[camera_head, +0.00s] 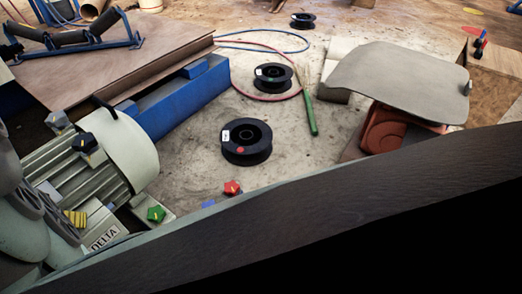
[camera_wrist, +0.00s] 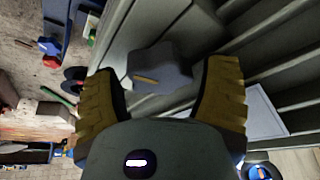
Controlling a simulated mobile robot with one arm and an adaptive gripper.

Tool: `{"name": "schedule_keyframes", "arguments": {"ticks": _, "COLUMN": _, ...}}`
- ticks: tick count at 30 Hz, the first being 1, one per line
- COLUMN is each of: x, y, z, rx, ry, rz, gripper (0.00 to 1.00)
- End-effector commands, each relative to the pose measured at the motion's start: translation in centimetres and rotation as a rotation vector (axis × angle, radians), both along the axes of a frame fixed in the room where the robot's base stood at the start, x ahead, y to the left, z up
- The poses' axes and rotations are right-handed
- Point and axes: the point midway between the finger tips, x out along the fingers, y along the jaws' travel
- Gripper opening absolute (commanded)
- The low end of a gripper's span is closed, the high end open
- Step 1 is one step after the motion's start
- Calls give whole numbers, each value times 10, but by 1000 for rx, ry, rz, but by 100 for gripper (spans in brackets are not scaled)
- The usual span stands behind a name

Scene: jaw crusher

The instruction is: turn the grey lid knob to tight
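In the wrist view a grey star-shaped knob (camera_wrist: 172,72) with a yellow pointer mark lies beyond and between the two yellow fingers of my gripper (camera_wrist: 161,92). The fingers are spread, with a gap on each side of the knob, and hold nothing. In the head view a grey knob (camera_head: 58,120) and a darker knob (camera_head: 86,144) sit by the ribbed pale-green motor housing (camera_head: 122,148); I cannot tell for sure which one the wrist view shows. A yellow ridged finger of mine shows low at left in the head view, partly hidden by my arm.
Green (camera_head: 156,214), red (camera_head: 232,187) and blue (camera_head: 208,203) knobs stand near the motor. A large dark slanted panel (camera_head: 350,215) blocks the lower right. Black spools (camera_head: 246,141) and a green rod (camera_head: 306,103) lie on the floor beyond.

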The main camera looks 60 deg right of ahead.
Motion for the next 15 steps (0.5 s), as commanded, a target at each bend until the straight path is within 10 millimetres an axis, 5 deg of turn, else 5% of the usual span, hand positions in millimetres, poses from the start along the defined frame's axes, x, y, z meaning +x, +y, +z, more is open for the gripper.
{"name": "schedule_keyframes", "arguments": {"ticks": 5, "x": 0, "y": 0, "z": 0, "rx": 0, "ry": 0, "rz": 0, "gripper": 92}}
{"name": "schedule_keyframes", "arguments": {"ticks": 15, "x": 0, "y": 1, "z": 3, "rx": -1, "ry": -2, "rz": 0, "gripper": 92}}
